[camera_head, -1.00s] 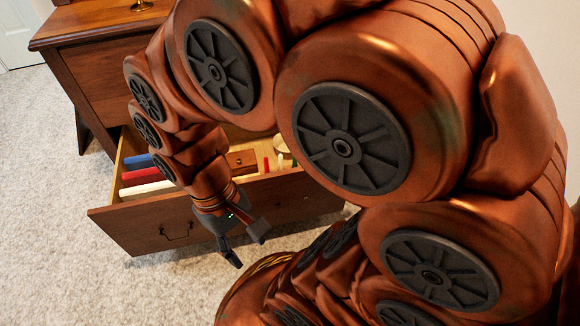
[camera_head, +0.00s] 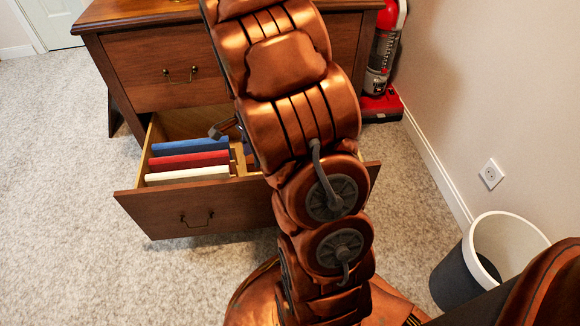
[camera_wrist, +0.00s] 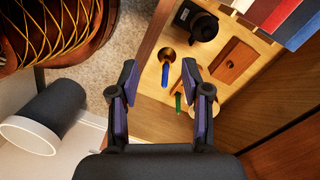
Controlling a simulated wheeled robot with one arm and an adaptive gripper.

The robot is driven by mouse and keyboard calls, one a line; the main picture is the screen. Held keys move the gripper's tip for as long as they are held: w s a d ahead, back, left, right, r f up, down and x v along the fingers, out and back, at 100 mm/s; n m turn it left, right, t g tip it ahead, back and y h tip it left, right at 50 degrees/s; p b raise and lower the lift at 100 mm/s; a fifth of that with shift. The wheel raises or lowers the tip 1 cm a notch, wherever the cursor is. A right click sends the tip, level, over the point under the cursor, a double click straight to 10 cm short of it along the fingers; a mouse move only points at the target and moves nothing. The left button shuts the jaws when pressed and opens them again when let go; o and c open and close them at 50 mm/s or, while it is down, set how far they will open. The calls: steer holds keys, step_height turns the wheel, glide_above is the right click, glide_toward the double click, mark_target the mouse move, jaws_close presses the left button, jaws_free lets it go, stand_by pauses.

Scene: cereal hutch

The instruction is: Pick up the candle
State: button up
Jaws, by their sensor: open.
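The drawer (camera_head: 160,209) is pulled out, and the wrist view looks down into it. A slim blue stick (camera_wrist: 165,76), candle-like, stands by a round brass piece (camera_wrist: 167,54). A green stick (camera_wrist: 178,102) is close to it, near my right finger. I cannot tell for sure which is the candle. My gripper (camera_wrist: 159,72) is open and empty, its fingers either side of the blue stick in the picture, apart from it. In the head view my arm hides these sticks and most of the gripper; one dark finger shows above the drawer.
Blue (camera_head: 190,146), red (camera_head: 190,160) and white (camera_head: 188,174) books stand at the drawer's left. A dark round item (camera_wrist: 204,27) and a small wooden box (camera_wrist: 237,62) lie beyond the sticks. A waste bin (camera_head: 505,245) and a red vacuum cleaner (camera_head: 382,105) are at the right.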

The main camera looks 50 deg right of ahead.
steer(key=w+d+f+m, duration=0.2)
steer(key=d+f+m, duration=0.3)
steer(key=d+f, duration=0.1)
steer(key=w+d+f+m+t, duration=0.1)
steer(key=d+f+m, duration=0.3)
steer(key=d+f, duration=0.2)
steer(key=w+d+f+m+t, duration=0.1)
steer(key=w+d+f+m, duration=0.1)
steer(key=d+f+m, duration=0.3)
steer(key=shift+w+d+f+m+h, duration=0.1)
steer(key=shift+d+f+h, duration=0.05)
steer(key=shift+d, duration=0.4)
steer(key=shift+w+d+f+m+h, duration=0.1)
steer(key=shift+w+d+f, duration=0.1)
steer(key=shift+d, duration=0.4)
steer(key=shift+w+d+f+m+h, duration=0.1)
steer(key=shift+d+f+h, duration=0.05)
steer(key=shift+d, duration=0.4)
steer(key=shift+f, duration=0.35)
step_height(320, 180, down, 7)
steer(key=b, duration=0.3)
steer(key=shift+w+a+f, duration=0.1)
steer(key=shift+a, duration=0.05)
steer(key=shift+c, duration=0.3)
jaws_close()
